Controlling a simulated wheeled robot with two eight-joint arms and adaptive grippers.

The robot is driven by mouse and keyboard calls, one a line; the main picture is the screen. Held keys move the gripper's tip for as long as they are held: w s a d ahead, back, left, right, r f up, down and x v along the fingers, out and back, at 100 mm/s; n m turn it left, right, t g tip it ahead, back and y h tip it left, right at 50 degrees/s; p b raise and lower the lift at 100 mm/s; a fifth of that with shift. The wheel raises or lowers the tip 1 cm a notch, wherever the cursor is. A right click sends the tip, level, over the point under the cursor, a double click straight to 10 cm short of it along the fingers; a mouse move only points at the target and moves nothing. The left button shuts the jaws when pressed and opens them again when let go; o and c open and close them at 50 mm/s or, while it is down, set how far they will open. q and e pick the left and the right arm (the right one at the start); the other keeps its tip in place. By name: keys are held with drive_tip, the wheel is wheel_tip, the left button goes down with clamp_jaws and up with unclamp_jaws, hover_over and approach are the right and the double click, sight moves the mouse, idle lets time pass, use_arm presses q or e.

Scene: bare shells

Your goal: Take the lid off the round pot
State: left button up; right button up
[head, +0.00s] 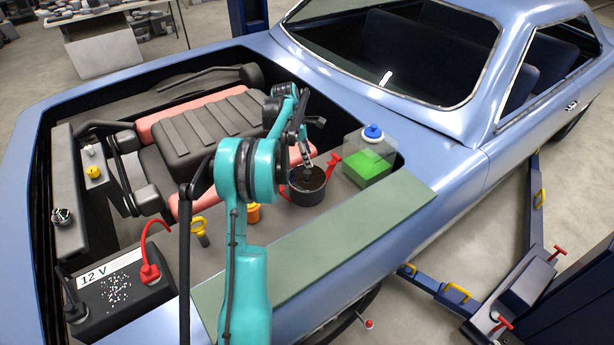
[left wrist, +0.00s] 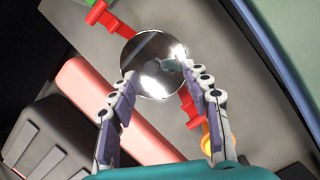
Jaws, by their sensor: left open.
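The round pot (head: 307,194) is dark, with red handles, and stands on the grey deck of the car's engine bay. In the left wrist view its round top (left wrist: 152,82) is glossy and reflective, with red handles on opposite sides. I cannot clearly make out a separate lid edge or knob. My left gripper (head: 308,166) is just above the pot's top and hides part of it. In the left wrist view the left gripper (left wrist: 157,71) has its fingers apart, over the round top, with nothing clearly held between them. My right gripper is not in view.
A clear tank of green liquid with a blue cap (head: 372,133) stands close right of the pot. An orange cap (head: 253,213) and a yellow-ringed dipstick (head: 199,229) are to the left. The engine (head: 209,128) lies behind. A green mat (head: 335,245) covers the fender in front.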

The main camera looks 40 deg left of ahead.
sight(307, 172)
use_arm(q)
drive_tip(key=shift+n, duration=0.9)
drive_tip(key=a+f, duration=0.1)
drive_tip(key=f, duration=0.2)
drive_tip(key=a+f, duration=0.1)
drive_tip(key=f, duration=0.1)
drive_tip(key=shift+w+a+b, duration=0.3)
drive_tip(key=shift+a+b, duration=0.05)
drive_tip(key=x, duration=0.2)
drive_tip(key=b+x, duration=0.1)
drive_tip(key=x, duration=0.2)
drive_tip(key=shift+w+a+f+b, duration=0.15)
drive_tip(key=shift+w+b, duration=0.15)
drive_tip(key=shift+c, duration=1)
clamp_jaws()
